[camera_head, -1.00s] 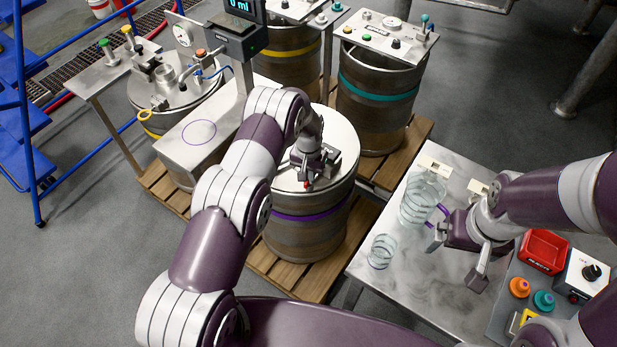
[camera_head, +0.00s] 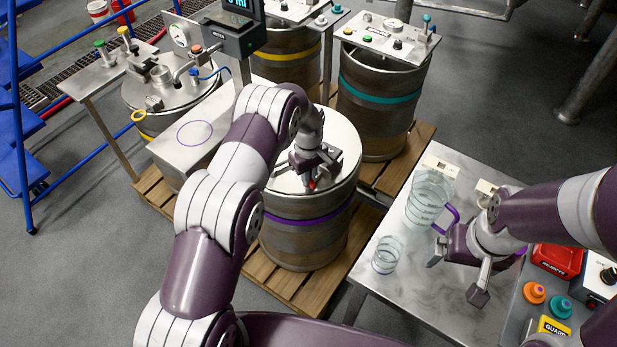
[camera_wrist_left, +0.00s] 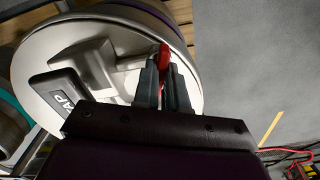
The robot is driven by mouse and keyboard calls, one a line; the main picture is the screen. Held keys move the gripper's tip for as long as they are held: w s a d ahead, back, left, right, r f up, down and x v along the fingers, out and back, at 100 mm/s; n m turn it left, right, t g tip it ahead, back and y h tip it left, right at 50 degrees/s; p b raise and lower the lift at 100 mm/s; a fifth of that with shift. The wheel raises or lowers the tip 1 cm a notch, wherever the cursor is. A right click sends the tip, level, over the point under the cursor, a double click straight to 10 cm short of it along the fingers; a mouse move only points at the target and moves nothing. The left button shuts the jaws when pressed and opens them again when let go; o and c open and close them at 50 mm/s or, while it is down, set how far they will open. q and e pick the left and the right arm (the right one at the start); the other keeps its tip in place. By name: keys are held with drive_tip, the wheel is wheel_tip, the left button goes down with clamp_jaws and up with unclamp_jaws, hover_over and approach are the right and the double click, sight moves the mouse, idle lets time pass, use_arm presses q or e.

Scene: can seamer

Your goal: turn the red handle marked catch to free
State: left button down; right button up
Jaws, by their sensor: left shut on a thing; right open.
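The red handle (camera_wrist_left: 164,55) shows in the left wrist view between the two fingers of my left gripper (camera_wrist_left: 164,80), which is shut on it. In the head view a small bit of the red handle (camera_head: 312,184) shows below my left gripper (camera_head: 313,170), on top of the purple-banded keg (camera_head: 306,225). The word "catch" cannot be read. A dark block with letters ending in "AP" (camera_wrist_left: 62,102) sits on the keg lid beside it. My right gripper (camera_head: 458,272) is open above the metal table, close to a clear jug's purple handle.
A clear jug (camera_head: 427,200) and a small glass (camera_head: 386,254) stand on the metal table (camera_head: 400,300). A control box with orange and teal knobs (camera_head: 534,292) is at the right. Other kegs (camera_head: 375,95) stand behind on wooden pallets.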

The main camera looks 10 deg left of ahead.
use_arm(q)
drive_tip(key=shift+w+r+n+b, duration=0.15)
drive_tip(key=shift+n+b, duration=0.4)
drive_tip(key=shift+n, duration=1.65)
drive_tip(key=c, duration=1.2)
unclamp_jaws()
wheel_tip(320, 180, up, 13)
drive_tip(key=shift+f, duration=0.2)
